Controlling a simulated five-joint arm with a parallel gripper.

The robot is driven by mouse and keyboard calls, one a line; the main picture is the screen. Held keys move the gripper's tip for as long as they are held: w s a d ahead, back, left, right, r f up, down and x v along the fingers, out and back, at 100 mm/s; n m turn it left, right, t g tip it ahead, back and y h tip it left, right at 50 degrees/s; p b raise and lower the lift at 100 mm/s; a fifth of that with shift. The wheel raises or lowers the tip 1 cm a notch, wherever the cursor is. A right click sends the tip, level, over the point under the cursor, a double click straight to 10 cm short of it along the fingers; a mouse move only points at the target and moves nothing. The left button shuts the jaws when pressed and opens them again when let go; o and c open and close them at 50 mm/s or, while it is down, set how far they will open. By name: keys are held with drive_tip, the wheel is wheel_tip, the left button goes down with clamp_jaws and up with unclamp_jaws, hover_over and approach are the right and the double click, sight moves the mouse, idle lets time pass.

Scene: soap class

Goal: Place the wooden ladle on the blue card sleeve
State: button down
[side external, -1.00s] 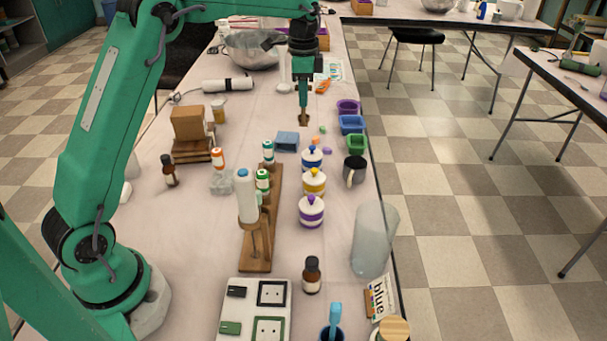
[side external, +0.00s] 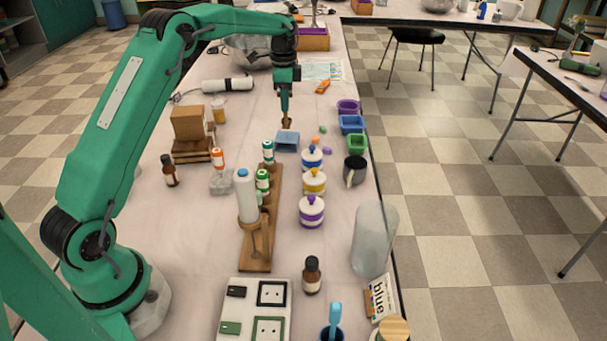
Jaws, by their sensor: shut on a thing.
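My gripper (side external: 285,115) is shut on the small brown wooden ladle (side external: 287,124), which points down from the jaws. Most of the ladle is small or hidden at this distance. The blue card sleeve (side external: 288,143) looks like a small flat-topped blue block on the table. The ladle is at the sleeve's far edge or just above it; I cannot tell whether they touch.
Blue, purple and green bins (side external: 351,124) stand to the right. Lidded jars (side external: 313,182) and a wooden rack (side external: 262,225) with bottles stand nearer. A brown box (side external: 187,122) is at the left. A card reading "blue" (side external: 380,298) lies at the front right.

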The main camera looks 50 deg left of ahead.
sight(286, 127)
drive_tip(key=shift+f, duration=1.9)
drive_tip(key=shift+f, duration=0.15)
drive_tip(key=c, duration=1.5)
unclamp_jaws()
drive_tip(key=shift+o, duration=0.2)
wheel_tip(286, 127, up, 12)
drive_tip(key=shift+f, duration=0.1)
drive_tip(key=shift+r, duration=0.25)
drive_tip(key=shift+d+r, duration=0.1)
